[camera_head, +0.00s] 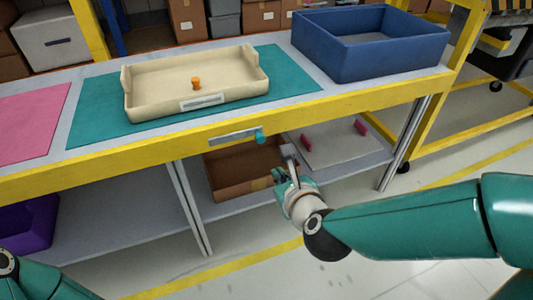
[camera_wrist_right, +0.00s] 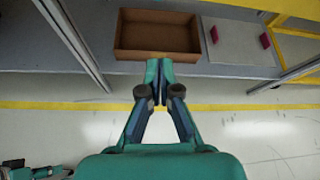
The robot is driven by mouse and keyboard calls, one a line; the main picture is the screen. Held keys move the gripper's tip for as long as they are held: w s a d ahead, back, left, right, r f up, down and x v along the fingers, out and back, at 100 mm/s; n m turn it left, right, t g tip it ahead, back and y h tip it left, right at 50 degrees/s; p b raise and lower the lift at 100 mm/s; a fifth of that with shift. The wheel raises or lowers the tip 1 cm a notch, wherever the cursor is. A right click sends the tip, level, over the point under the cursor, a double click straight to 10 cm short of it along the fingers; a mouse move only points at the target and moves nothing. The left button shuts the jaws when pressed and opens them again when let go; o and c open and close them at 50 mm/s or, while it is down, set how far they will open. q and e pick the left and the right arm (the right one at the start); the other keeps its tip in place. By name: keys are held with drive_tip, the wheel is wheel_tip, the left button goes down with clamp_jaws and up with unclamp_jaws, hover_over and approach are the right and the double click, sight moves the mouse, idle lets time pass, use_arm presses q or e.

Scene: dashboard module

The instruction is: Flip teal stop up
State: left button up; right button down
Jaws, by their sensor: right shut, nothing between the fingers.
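The teal stop (camera_head: 260,135) is a small knob at the right end of a grey plate (camera_head: 229,138) on the yellow front edge of the table. Whether it points up or down is too small to tell. My right gripper (camera_head: 288,158) is in front of the table, below and to the right of the stop, and apart from it. In the right wrist view its fingers (camera_wrist_right: 159,68) are shut with nothing between them, and the stop does not show there. My left gripper does not show clearly; only part of my left arm is at the lower left.
A cream tray (camera_head: 150,112) with an orange knob (camera_head: 196,84) sits on a teal mat (camera_head: 95,120). A blue bin (camera_head: 385,57) stands at the right. A brown box (camera_head: 232,190) and a board with pink handles (camera_head: 335,150) are on the lower shelf.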

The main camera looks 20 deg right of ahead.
sight(238, 140)
drive_tip(key=b+x, duration=0.2)
drive_tip(key=x, duration=0.8)
drive_tip(key=shift+w+a+r+p, duration=0.15)
drive_tip(key=shift+r+p, duration=0.3)
drive_tip(key=shift+r, duration=0.5)
drive_tip(key=shift+w+a+r+p, duration=0.15)
drive_tip(key=shift+r+p, duration=0.25)
drive_tip(key=shift+r, duration=0.55)
drive_tip(key=shift+a+r, duration=0.15)
drive_tip(key=shift+a, duration=0.05)
